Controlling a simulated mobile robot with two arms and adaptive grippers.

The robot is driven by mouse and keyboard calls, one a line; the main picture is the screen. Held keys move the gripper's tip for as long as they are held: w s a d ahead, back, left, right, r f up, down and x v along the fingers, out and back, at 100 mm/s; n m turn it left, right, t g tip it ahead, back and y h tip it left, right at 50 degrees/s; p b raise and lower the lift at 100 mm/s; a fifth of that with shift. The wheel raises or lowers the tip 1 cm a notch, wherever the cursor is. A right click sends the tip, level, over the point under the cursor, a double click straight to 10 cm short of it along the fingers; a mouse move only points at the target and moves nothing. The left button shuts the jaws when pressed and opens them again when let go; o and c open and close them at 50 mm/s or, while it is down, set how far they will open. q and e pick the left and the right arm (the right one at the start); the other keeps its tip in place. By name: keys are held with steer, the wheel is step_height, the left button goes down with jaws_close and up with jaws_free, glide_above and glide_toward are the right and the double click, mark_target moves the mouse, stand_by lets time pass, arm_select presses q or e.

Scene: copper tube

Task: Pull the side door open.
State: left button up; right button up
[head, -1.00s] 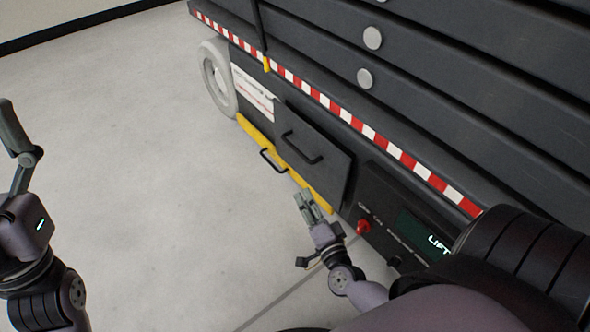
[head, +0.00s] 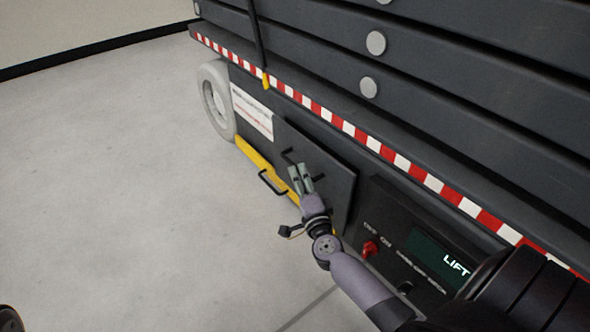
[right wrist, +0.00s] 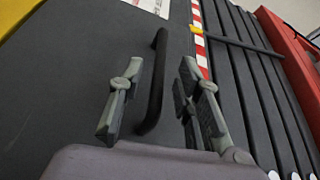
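The side door (head: 333,181) is a dark grey panel on the side of the lift, and it looks shut. Its black bar handle (head: 287,154) is partly hidden behind my right gripper (head: 299,174). In the right wrist view the handle (right wrist: 157,85) stands between the two spread fingers of the right gripper (right wrist: 160,80). The fingers are open, with a visible gap on both sides of the bar. How deep the bar sits between them is hard to tell. My left gripper is out of view.
A yellow step (head: 255,160) with a black loop handle (head: 272,182) juts out below the door. A control panel with a red knob (head: 370,248) lies right of the door. A pale wheel (head: 216,100) is at the far left. The floor (head: 120,220) in front is clear.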

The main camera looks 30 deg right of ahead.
mark_target(295, 164)
steer(key=b+x, duration=0.1)
steer(key=x, duration=0.4)
jaws_close()
stand_by(0.3)
stand_by(0.4)
